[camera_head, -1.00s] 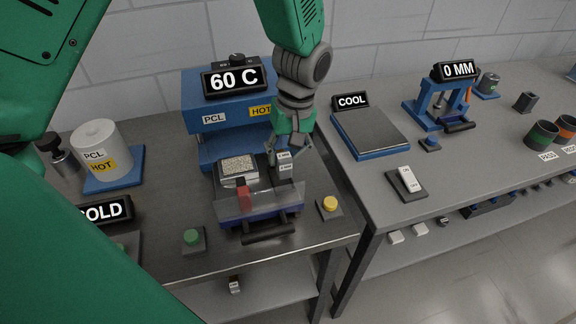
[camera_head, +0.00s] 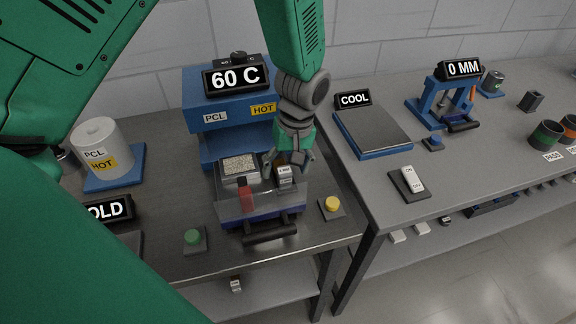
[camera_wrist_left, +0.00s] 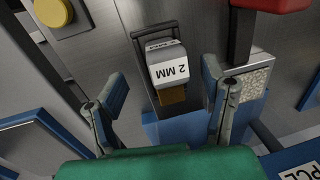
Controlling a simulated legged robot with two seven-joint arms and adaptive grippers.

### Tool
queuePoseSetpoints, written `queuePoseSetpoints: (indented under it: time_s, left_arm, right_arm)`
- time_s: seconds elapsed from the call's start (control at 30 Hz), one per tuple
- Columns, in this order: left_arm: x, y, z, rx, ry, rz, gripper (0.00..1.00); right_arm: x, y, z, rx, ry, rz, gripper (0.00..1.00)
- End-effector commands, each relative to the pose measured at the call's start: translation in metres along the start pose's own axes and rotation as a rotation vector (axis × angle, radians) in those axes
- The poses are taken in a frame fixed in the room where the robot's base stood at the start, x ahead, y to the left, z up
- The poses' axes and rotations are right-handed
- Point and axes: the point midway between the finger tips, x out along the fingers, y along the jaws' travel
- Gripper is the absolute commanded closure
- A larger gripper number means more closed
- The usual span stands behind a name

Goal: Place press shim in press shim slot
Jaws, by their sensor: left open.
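The press shim (camera_head: 284,171), a small grey block labelled 2 MM, stands on the right part of the press's drawer. It also shows in the left wrist view (camera_wrist_left: 168,68), with a tan part at its lower end. A dark frame (camera_wrist_left: 150,33) borders it there; this may be the slot, and I cannot tell how deep the shim sits. My left gripper (camera_head: 289,163) is open, with its fingers on either side of the shim. In the left wrist view the fingers (camera_wrist_left: 163,88) are clearly apart from it. My right gripper is not in view.
The blue press (camera_head: 228,118) reads 60 C. A pellet tray (camera_head: 240,167) and a red handle (camera_head: 245,198) are left of the shim. A green button (camera_head: 193,238) and a yellow button (camera_head: 332,204) flank the drawer. The cooling plate (camera_head: 372,131) is on the right bench.

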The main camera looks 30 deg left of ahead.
Motion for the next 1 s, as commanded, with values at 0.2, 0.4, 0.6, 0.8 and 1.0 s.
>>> queuePoseSetpoints:
  time_s: [0.2,0.4,0.6,0.8,1.0]
  left_arm:
    - [-0.024,0.002,-0.001,-0.001,0.005,0.003,0.34]
    - [-0.068,0.002,-0.001,-0.001,0.006,0.005,0.34]
    - [-0.104,0.002,-0.001,0.0,0.005,0.004,0.34]
    - [-0.12,0.002,-0.001,-0.001,0.002,0.0,0.34]
    - [-0.121,0.001,-0.001,-0.001,0.001,0.0,0.34]
  right_arm:
    - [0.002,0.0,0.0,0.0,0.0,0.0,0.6]
    - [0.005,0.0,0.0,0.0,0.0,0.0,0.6]
    - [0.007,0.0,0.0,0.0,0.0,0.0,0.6]
    - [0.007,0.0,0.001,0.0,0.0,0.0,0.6]
    - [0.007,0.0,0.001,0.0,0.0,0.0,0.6]
